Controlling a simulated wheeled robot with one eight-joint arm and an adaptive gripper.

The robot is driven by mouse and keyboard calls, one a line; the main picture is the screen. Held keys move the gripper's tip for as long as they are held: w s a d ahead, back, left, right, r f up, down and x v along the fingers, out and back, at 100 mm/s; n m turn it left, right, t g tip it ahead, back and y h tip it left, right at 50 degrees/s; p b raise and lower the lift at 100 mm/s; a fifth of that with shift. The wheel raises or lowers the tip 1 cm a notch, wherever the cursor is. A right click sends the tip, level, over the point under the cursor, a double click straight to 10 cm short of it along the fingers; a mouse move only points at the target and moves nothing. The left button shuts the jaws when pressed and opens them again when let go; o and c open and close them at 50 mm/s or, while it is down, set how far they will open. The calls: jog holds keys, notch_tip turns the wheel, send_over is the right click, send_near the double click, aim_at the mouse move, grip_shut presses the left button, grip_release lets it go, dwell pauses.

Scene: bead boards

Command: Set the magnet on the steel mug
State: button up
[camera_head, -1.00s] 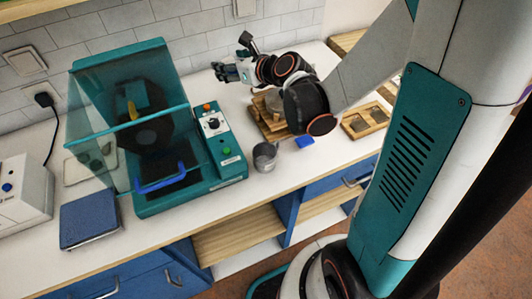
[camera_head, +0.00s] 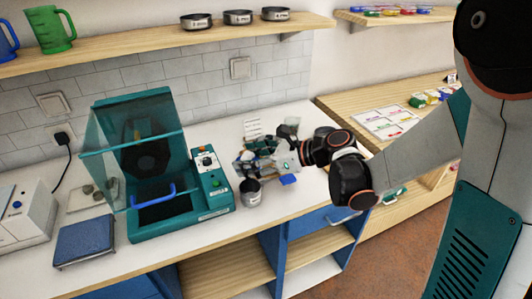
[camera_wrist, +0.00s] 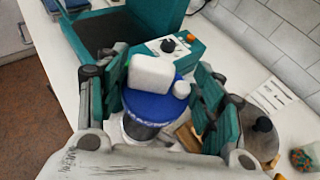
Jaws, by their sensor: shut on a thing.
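The steel mug (camera_head: 250,192) stands upright on the white bench, right of the teal machine, near the front edge. My gripper (camera_head: 245,166) is low over the bench, just behind the mug in the head view. I cannot tell whether that piece is held too. The held thing is mostly hidden in the head view.
The teal machine (camera_head: 212,190) with a raised clear cover stands close on the left. A small blue item (camera_head: 288,179) lies right of the mug. A white card (camera_head: 252,128) and a grey vessel (camera_head: 288,128) are behind my gripper. The blue-topped scale (camera_head: 84,238) is far left.

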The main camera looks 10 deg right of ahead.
jog(key=shift+s+d, duration=0.1)
jog(key=shift+s, duration=0.25)
jog(key=shift+f+b, duration=1.55)
jog(key=shift+f, duration=0.55)
jog(key=shift+f+b, duration=0.65)
jog(key=shift+f, duration=0.1)
jog(key=shift+f+b, duration=0.55)
jog(key=shift+b, duration=0.25)
dwell(0.3)
jog(key=o, duration=1.3)
